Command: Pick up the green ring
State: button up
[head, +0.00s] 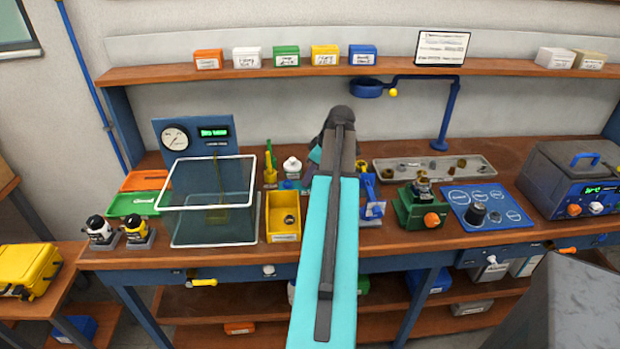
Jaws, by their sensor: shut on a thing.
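I cannot make out a green ring anywhere in the head view. My own teal and dark grey arm rises through the middle of the picture and covers part of the bench. My gripper does not show; the arm hides whatever is behind it. A long grey tray (382,173) with several small brown and dark parts lies at the back right of the bench. A yellow bin (283,238) with a small dark round part (289,219) in it stands left of my arm.
A clear box (214,230) stands on the wooden bench left of the yellow bin. A green fixture (408,212), a blue mat (508,221) and a grey machine (562,172) fill the right side. A blue pipe arm (446,115) stands behind the tray.

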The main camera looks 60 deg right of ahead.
aim_at(310, 185)
notch_tip(310, 185, up, 9)
jog(key=b, duration=0.1)
jog(key=shift+r+b, duration=0.2)
jog(key=shift+b, duration=0.2)
jog(key=shift+r, duration=0.1)
dwell(0.7)
